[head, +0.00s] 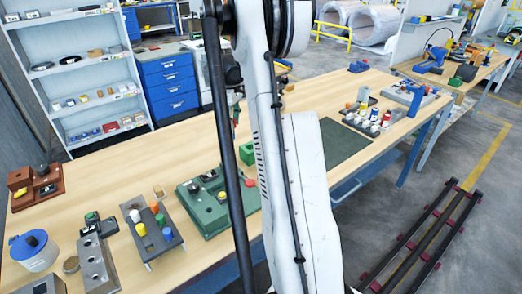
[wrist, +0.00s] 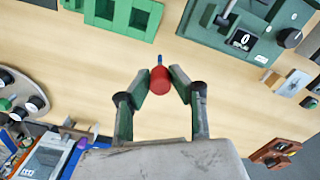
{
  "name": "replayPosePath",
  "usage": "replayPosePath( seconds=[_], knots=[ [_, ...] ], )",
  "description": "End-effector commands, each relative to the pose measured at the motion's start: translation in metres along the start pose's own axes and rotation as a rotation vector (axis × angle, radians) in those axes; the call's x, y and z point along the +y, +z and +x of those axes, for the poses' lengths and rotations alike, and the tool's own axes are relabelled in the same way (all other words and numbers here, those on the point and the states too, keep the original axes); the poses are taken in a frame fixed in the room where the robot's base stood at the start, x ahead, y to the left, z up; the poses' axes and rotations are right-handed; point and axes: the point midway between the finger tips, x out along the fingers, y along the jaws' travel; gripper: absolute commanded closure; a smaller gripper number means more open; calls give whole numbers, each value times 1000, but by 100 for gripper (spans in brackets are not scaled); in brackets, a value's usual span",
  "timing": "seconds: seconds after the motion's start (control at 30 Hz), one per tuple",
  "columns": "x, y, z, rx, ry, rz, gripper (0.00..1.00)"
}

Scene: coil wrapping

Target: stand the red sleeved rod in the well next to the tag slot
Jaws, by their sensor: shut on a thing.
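My gripper (wrist: 161,80) is shut on the red sleeved rod (wrist: 160,81) in the wrist view. The red sleeve sits between the two green-edged fingers, and a short blue tip (wrist: 159,59) shows beyond it. The rod is seen nearly end-on, above bare wood. A green block (wrist: 124,13) with recesses stands at the top edge, apart from the rod; a green block (head: 247,153) also shows in the head view beside my arm. I cannot tell which recess is the well or the tag slot. My arm largely hides the gripper in the head view.
A green instrument box (head: 208,203) with knobs stands at the table's middle. A rack of coloured pieces (head: 153,228) and a grey block with holes (head: 98,262) stand at front left. A tray of bottles (head: 368,118) lies beyond a dark mat (head: 345,145). Bare wood lies between.

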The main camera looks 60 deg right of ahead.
Motion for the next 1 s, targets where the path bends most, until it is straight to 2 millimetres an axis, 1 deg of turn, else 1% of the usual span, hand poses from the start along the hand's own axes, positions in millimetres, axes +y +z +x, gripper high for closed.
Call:
replayPosePath(
  seconds=[0.03,0.1,0.2,0.3,0.37,0.43,0.6,0.73,0.93,1.0],
  knots=[
    [20,18,-3,0,0,-11,100],
    [41,39,-3,0,0,-38,100],
    [62,61,-3,0,0,-69,100],
    [75,76,-3,0,-1,-90,100],
    [79,81,-1,0,-1,-98,100],
    [81,83,5,0,-1,-102,100],
    [82,84,34,0,0,-104,100],
    [81,83,52,0,0,-103,100],
    [81,83,66,0,0,-103,100],
    [81,83,73,0,0,-103,100]
  ],
)
